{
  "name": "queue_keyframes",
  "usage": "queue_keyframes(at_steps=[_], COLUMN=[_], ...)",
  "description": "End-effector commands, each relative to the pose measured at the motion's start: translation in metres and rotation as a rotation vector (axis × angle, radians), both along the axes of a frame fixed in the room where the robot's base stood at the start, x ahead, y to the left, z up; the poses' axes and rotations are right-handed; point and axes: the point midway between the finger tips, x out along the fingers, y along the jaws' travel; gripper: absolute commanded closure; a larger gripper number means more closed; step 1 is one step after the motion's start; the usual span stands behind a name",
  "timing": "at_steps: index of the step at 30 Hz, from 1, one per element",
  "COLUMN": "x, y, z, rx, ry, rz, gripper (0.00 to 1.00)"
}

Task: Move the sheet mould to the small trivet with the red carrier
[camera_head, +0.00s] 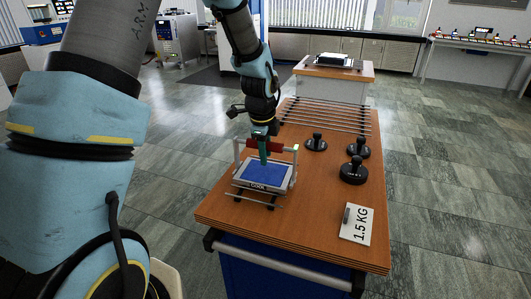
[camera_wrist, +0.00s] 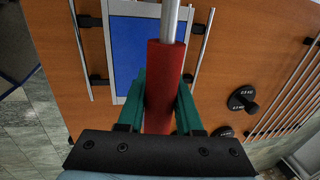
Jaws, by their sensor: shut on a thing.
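The sheet mould (camera_head: 263,173), a grey-framed tray with a blue face, is at the near left of the wooden table. It also shows below my gripper in the wrist view (camera_wrist: 132,52). The red carrier (camera_head: 279,147) spans above its far side, with a pale upright at each end; its red grip (camera_wrist: 162,85) fills the space between my green fingers. My gripper (camera_head: 264,150) is shut on that grip. Thin metal rods of a stand (camera_head: 256,202) show under and beside the mould. I cannot tell whether the mould rests on them or hangs just above.
Several long parallel rods (camera_head: 325,115) form a rack at the table's far end. Black knobbed weights (camera_head: 354,172) stand right of the mould. A card marked 1.5 KG (camera_head: 357,224) lies at the near right. A white unit with a wooden top (camera_head: 335,85) stands beyond.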

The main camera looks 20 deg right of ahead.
Motion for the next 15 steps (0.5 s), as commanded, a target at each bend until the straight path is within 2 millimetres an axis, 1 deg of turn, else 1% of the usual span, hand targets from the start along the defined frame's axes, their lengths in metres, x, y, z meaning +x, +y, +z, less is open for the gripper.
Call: queue_keyframes(at_steps=[15], x=[0.0009], y=[-0.0007], z=[-0.0049], rx=[-0.003], ry=[-0.003], rz=[0.000], gripper=[1.00])
